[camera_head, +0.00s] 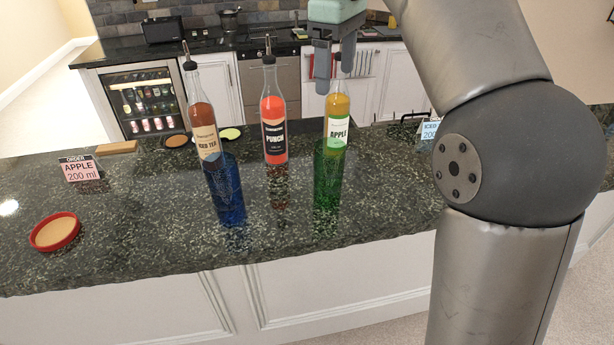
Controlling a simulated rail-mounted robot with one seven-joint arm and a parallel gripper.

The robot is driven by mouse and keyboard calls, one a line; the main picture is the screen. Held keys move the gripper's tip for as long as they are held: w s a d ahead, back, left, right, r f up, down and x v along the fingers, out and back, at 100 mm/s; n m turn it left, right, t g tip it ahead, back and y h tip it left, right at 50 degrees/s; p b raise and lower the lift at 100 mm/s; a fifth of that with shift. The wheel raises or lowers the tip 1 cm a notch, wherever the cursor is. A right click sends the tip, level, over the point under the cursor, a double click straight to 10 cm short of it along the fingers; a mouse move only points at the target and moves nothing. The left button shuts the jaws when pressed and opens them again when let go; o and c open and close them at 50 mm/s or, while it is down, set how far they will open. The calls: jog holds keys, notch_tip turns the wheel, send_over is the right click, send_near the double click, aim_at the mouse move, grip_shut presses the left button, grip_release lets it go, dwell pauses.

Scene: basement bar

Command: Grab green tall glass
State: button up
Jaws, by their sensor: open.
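The green tall glass (327,180) stands upright on the dark speckled counter, right of centre. It is see-through and stands directly below the apple bottle (337,125) in the picture, overlapping its lower part. My gripper (335,72) is high in the view, above the green glass in the picture, with its fingers pointing down and apart. It is open and holds nothing. The fingers appear around the top of the apple bottle; I cannot tell how far in front of or behind it they are.
A blue glass (227,195) stands below the iced tea bottle (204,125). The punch bottle (273,125) stands between the other two bottles. An apple order card (82,170) and a red-rimmed round coaster (55,232) are at the left. The counter front is mostly clear.

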send_over(330, 154)
jog(key=s, duration=0.2)
notch_tip(330, 154, down, 12)
jog(key=r, duration=0.1)
jog(key=f, duration=0.3)
jog(key=s+f, duration=0.1)
jog(key=f, duration=0.1)
jog(key=shift+a, duration=0.1)
jog(key=shift+w+f, duration=0.1)
jog(key=shift+f, duration=0.45)
jog(key=c, duration=1.6)
